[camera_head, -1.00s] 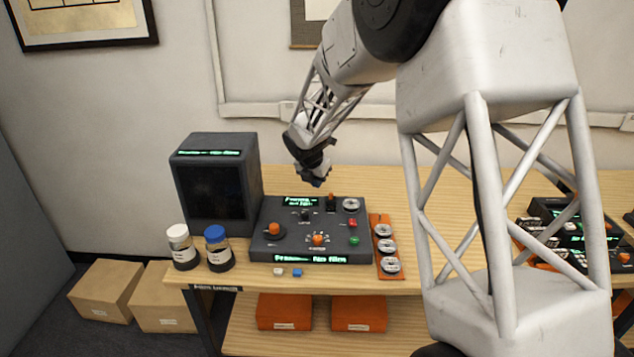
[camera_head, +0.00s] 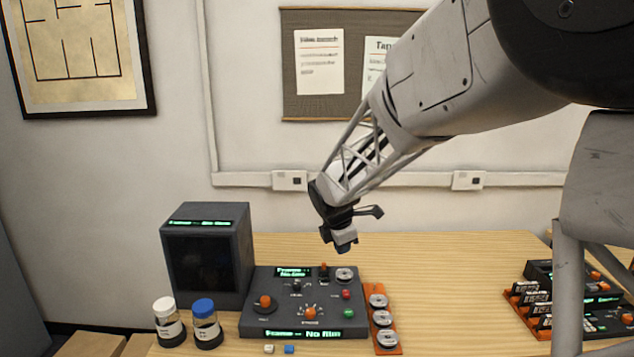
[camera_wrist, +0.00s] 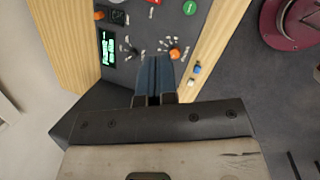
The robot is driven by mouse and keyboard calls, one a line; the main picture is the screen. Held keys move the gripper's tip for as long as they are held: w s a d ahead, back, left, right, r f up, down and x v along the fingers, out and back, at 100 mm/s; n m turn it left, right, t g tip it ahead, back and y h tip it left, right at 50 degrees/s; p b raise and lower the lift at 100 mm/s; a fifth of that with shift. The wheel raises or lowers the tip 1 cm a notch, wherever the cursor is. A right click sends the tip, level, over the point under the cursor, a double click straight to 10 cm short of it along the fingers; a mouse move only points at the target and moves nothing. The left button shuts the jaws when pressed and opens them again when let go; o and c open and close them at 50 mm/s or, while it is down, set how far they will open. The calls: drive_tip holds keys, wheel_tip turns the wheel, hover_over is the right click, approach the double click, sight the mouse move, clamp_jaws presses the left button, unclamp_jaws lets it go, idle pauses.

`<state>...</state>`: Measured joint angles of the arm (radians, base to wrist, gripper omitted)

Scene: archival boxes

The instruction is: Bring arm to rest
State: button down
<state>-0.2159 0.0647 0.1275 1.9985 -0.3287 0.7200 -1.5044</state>
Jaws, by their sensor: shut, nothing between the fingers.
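My arm reaches in from the upper right in the head view. My gripper (camera_head: 343,240) hangs in the air above the back edge of a dark control console (camera_head: 278,317), apart from it. In the wrist view my gripper (camera_wrist: 154,75) shows with its fingers together and nothing between them. The console (camera_wrist: 141,22) lies beyond the fingers there, with its green display and orange knobs.
A dark monitor box (camera_head: 207,255) stands left of the console. A white-capped jar (camera_head: 168,322) and a blue-capped jar (camera_head: 206,323) stand in front of it. An orange strip with several reels (camera_head: 383,322) lies right of the console.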

drive_tip(key=s+d+r+m, duration=0.35)
drive_tip(key=s+m, duration=0.25)
drive_tip(key=s, duration=0.4)
drive_tip(key=s+d+r+m, duration=0.3)
drive_tip(key=s+d+m, duration=0.2)
drive_tip(key=s, duration=0.5)
drive_tip(key=s+d+f+m, duration=0.1)
drive_tip(key=s+m, duration=0.4)
drive_tip(key=s, duration=0.5)
drive_tip(key=s+d+f+m+y, duration=0.1)
drive_tip(key=s+d+m, duration=0.1)
drive_tip(key=s+m, duration=0.4)
drive_tip(key=shift+s+d+g+y, duration=0.3)
drive_tip(key=shift+s+g, duration=0.1)
drive_tip(key=shift+s, duration=2.15)
